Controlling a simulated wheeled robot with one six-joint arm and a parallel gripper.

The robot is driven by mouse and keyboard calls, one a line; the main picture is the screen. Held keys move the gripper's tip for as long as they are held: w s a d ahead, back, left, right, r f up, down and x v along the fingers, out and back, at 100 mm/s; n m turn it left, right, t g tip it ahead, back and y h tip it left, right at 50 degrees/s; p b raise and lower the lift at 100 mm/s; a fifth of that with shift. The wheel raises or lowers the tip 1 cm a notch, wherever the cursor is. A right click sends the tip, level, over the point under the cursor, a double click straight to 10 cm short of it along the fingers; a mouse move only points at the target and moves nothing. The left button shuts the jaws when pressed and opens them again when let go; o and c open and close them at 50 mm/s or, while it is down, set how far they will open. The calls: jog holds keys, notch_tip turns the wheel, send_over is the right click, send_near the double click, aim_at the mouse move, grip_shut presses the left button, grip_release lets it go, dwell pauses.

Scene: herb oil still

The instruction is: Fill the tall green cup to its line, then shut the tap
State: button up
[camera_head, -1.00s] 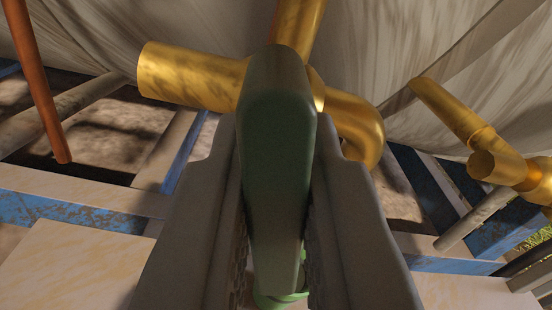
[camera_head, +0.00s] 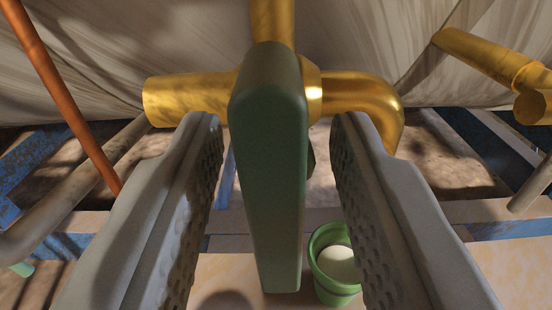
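The tap is brass (camera_head: 355,95), with a dark green lever handle (camera_head: 270,170) that hangs down toward the camera. Its spout bends down on the right. My gripper (camera_head: 275,135) is open, with one finger on each side of the handle and a gap showing on both sides. A green cup (camera_head: 330,285) stands on the pale surface below, to the right of the handle's lower end. A pale, whitish round area shows inside the cup; its fill line cannot be made out. No stream is visible between spout and cup, but my right finger hides part of that space.
A second brass tap or pipe (camera_head: 490,60) is at the upper right. An orange-brown rod (camera_head: 62,90) slants down at the left. Blue-painted frame beams (camera_head: 480,140) and a pale ledge (camera_head: 225,270) lie behind and below. A pale green thing (camera_head: 22,268) shows at the lower left edge.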

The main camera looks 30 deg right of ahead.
jog(key=v, duration=1.7)
jog(key=shift+s, duration=0.2)
jog(key=a+r+n+t+y, duration=0.1)
jog(key=a+r+n+y, duration=0.1)
jog(key=a+r, duration=1)
jog(key=a+r+n+t+y, duration=0.15)
jog(key=a+r, duration=0.65)
jog(key=r, duration=0.8)
jog(key=s+a+r+n+y, duration=0.1)
jog(key=s+a+r+y, duration=0.2)
jog(key=s+a+r, duration=0.5)
jog(key=s+a+r+n+y, duration=0.2)
jog(key=s+a+r, duration=0.7)
jog(key=s, duration=0.6)
jog(key=shift+s+r+y, duration=0.2)
jog(key=shift+r+y, duration=0.35)
